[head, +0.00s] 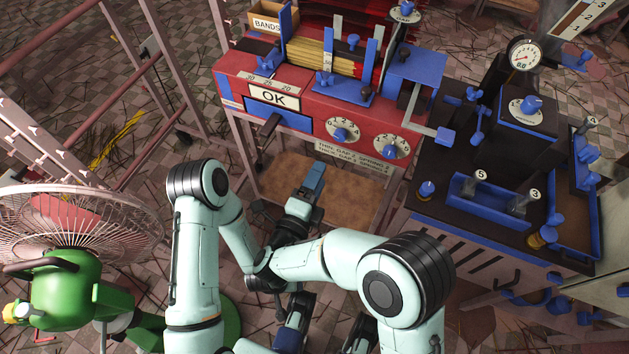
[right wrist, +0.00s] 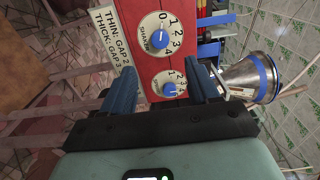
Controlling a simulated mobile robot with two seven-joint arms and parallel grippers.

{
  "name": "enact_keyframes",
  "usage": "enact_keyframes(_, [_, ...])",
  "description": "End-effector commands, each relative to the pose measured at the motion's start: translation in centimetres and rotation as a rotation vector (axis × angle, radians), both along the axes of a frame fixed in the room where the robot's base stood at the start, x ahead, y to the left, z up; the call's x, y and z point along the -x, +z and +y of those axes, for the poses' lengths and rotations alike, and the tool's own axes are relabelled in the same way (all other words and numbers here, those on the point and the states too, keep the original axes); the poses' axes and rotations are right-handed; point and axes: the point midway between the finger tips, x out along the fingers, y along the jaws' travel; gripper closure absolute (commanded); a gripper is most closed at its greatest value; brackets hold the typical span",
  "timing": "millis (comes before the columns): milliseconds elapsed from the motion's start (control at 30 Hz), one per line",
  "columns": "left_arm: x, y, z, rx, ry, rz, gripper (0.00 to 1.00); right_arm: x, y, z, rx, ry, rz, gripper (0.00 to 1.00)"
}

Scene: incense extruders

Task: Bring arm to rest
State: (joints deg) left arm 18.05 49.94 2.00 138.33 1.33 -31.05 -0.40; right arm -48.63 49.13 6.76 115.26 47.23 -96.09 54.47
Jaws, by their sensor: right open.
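My right gripper (head: 312,182) is in front of the red machine (head: 300,105), above the brown board at its foot. In the right wrist view its two blue fingers (right wrist: 162,88) stand apart with nothing held between them. Two blue-knobbed dials (right wrist: 158,38) on the red panel show beyond the fingers. My left arm comes in from the left and bends down towards the middle. Dark and blue parts low in the middle, perhaps my left gripper, are too crowded by arm links to read its jaws.
A green fan (head: 70,285) with a wire cage stands at the left. A dark bench with blue fittings (head: 490,195) and a gauge (head: 524,54) stands at the right. A metal funnel (right wrist: 250,78) shows in the right wrist view. Sticks litter the tiled floor.

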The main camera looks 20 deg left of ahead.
Motion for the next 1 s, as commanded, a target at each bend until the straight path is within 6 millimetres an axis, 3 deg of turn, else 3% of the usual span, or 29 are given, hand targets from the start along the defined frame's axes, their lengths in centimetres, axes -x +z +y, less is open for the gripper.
enact_keyframes(167, [0.1, 0.1, -0.1, 0.001, -0.001, 0.003, 0.57, 1.0, 0.0, 0.0, 0.002, 0.000, 0.000, 0.40])
enact_keyframes(733, [0.1, 0.0, 0.0, 0.001, -0.001, 0.003, 0.57, 0.7, -0.3, -0.2, 0.010, 0.000, 0.007, 0.40])
enact_keyframes(867, [0.1, 0.0, 0.0, 0.001, -0.001, 0.003, 0.57, -0.9, -3.3, -2.1, 0.097, 0.018, 0.079, 0.40])
enact_keyframes(1000, [0.1, 0.0, 0.0, 0.001, -0.001, 0.003, 0.57, -3.3, -10.8, -7.2, 0.304, 0.089, 0.271, 0.40])
